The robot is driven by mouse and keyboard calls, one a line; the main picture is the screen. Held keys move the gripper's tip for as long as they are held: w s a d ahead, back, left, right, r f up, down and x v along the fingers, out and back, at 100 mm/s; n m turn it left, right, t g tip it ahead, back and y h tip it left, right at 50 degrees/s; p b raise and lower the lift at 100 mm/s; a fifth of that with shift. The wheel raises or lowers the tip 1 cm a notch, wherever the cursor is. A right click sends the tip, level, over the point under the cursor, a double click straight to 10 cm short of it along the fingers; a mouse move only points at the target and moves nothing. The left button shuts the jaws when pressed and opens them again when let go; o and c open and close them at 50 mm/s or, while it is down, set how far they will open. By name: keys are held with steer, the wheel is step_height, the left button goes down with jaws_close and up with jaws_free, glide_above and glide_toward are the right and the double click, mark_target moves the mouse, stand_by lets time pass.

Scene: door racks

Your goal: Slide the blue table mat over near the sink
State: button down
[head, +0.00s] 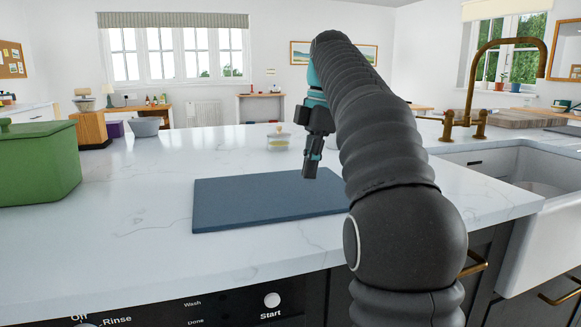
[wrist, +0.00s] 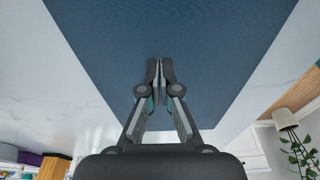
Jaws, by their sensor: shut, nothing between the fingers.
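The blue table mat (head: 250,204) lies flat on the white marble counter in the head view, left of the sink (head: 545,190). My arm hides the mat's right end. My gripper (head: 311,174) points down over the right part of the mat, with its fingers shut and empty. In the wrist view the mat (wrist: 205,35) fills the upper middle, and my gripper (wrist: 160,68) shows its two fingertips together against it. I cannot tell whether the fingertips touch the mat or are just above it.
A green lidded box (head: 38,165) stands on the counter at the left. A small glass dish (head: 278,140) stands behind the mat. A brass tap (head: 475,95) rises behind the sink. The counter is clear around the mat's left and front sides.

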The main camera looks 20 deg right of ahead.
mark_target(258, 190)
steer(key=a, duration=1)
steer(key=shift+w+a, duration=0.15)
steer(key=shift+a, duration=0.15)
steer(key=shift+a+f, duration=0.1)
steer(key=shift+f, duration=0.75)
steer(key=shift+f, duration=0.1)
